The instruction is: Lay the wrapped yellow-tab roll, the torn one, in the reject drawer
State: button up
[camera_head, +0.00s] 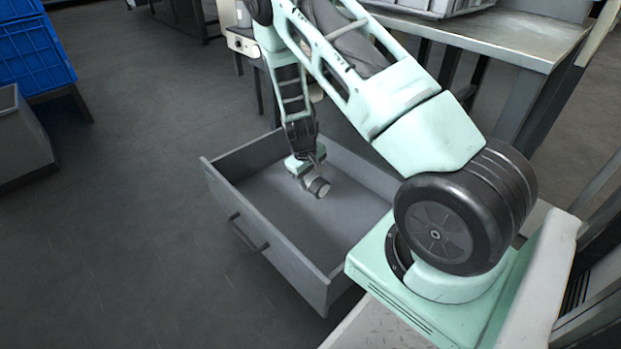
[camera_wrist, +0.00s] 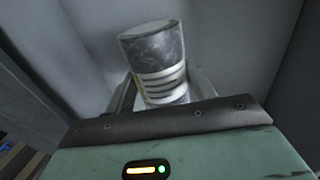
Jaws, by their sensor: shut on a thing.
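A grey wrapped roll (camera_wrist: 153,50) with pale bands sits between the fingers of my gripper (camera_wrist: 162,98) in the wrist view. A small yellow patch shows at the left edge of its banded part. I cannot make out a tear. In the head view the roll (camera_head: 319,187) is small and hangs at the tip of my gripper (camera_head: 309,177). My gripper is shut on the roll. It is over the inside of the open grey drawer (camera_head: 282,254), with the drawer's walls around it. I cannot tell whether the roll touches the drawer floor.
The drawer's visible floor is bare around the roll. A metal table (camera_head: 480,38) stands behind at the upper right, with a grey crate (camera_head: 440,6) on it. A blue crate (camera_head: 32,55) and a grey bin (camera_head: 22,145) are at the far left. The floor left of the drawer is clear.

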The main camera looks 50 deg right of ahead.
notch_tip(320, 180, down, 7)
jog(key=b, duration=0.5)
jog(key=shift+b, duration=0.4)
jog(key=shift+r, duration=0.1)
jog(key=shift+f, duration=0.65)
jog(key=o, duration=1.3)
jog(key=a+r+p, duration=0.3)
jog(key=r+p, duration=0.6)
jog(key=r, duration=0.8)
jog(key=shift+a, duration=0.2)
jog(key=shift+w, duration=0.1)
